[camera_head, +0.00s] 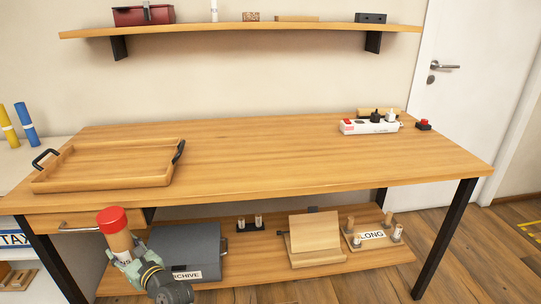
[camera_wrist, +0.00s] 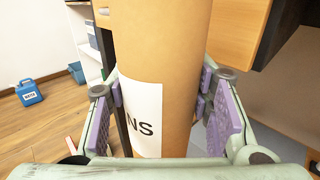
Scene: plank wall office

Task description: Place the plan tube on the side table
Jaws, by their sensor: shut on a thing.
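The plan tube (camera_head: 119,241) is a brown cardboard cylinder with a red cap and a white label, held roughly upright with a slight tilt. It fills the middle of the wrist view (camera_wrist: 165,60), where the label letters "NS" show. My gripper (camera_head: 124,262) is shut around it, with purple pads on both sides of it in the wrist view (camera_wrist: 160,98). They are in front of the wooden desk's left front, near the drawer. A pale tabletop (camera_head: 45,152) at the left edge, possibly the side table, bears a yellow tube (camera_head: 9,127) and a blue tube (camera_head: 27,124). Its far left is cut off.
The wooden desk (camera_head: 270,165) carries a tray (camera_head: 105,180) at left and a power strip (camera_head: 370,126) at right. The grey archive box (camera_head: 185,250) stands on the lower shelf behind my gripper. A blue canister (camera_wrist: 29,92) stands on the floor.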

